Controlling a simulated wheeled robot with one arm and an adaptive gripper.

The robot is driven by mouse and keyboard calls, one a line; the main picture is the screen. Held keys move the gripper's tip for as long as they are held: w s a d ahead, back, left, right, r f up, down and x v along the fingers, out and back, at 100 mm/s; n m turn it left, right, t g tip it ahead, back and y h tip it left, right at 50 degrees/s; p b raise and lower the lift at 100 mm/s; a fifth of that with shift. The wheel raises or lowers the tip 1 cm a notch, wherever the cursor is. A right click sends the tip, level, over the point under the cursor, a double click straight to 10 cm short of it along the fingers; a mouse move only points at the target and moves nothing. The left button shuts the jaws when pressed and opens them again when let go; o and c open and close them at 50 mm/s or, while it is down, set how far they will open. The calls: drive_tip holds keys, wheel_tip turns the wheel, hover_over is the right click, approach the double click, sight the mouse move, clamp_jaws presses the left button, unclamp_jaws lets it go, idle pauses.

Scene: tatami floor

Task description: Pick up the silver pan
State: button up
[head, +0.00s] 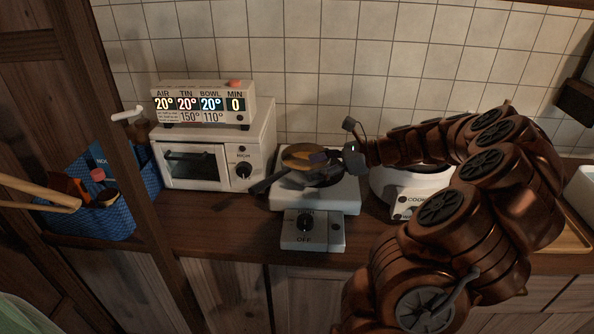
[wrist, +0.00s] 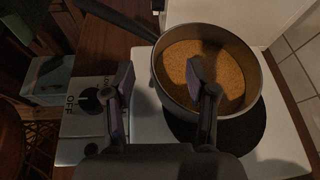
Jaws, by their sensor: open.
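The silver pan (head: 291,177) stands on the white hot plate, its dark handle pointing to the lower left in the head view. It looks grey in the wrist view (wrist: 157,72) and holds a brown-orange filling. My gripper (head: 334,160) is at the pan's right side in the head view and hides part of it. In the wrist view my gripper (wrist: 160,78) is open and empty. One finger is outside the pan's wall and the other is over the filling, so the wall lies between them. I cannot tell whether either finger touches the pan.
The hot plate (head: 343,196) has a knob box (head: 325,235) in front. A white oven (head: 258,151) with a display unit (head: 205,103) stands to the left. A white cooker (head: 413,186) stands close on the right. A blue basket (head: 95,222) is far left. A tiled wall is behind.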

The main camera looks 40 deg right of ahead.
sight(299, 169)
drive_tip(key=x, duration=0.5)
drive_tip(key=shift+a+f, duration=0.1)
drive_tip(key=shift+f, duration=0.05)
drive_tip(key=shift+s, duration=0.1)
clamp_jaws()
idle(0.4)
